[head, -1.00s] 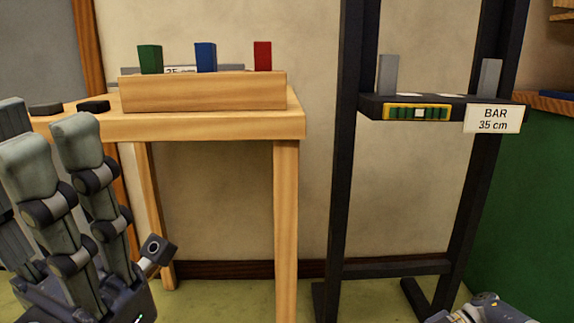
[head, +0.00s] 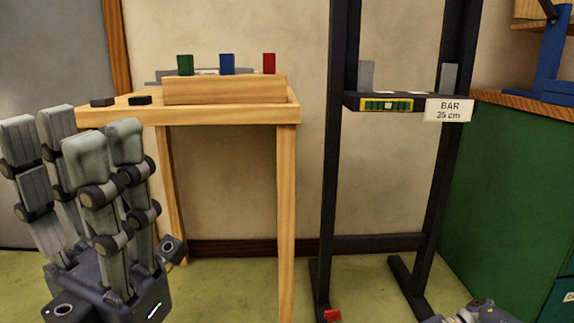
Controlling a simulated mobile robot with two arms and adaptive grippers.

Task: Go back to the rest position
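My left gripper (head: 72,140) stands upright at the left, in front of the wooden table's left end. Its grey fingers point up, spread apart, with nothing between them. It is open and empty, and it touches nothing that I can see. At the bottom right edge only a small grey part of my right arm (head: 482,313) shows; the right gripper's fingers are out of the picture.
A wooden table (head: 288,150) bears a wooden block (head: 225,90), green, blue and red pieces and two dark pucks. A black rack (head: 335,170) holds a shelf labelled "BAR 35 cm" (head: 449,110). A green cabinet (head: 510,180) stands right. A small red object (head: 332,315) lies by the rack's foot.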

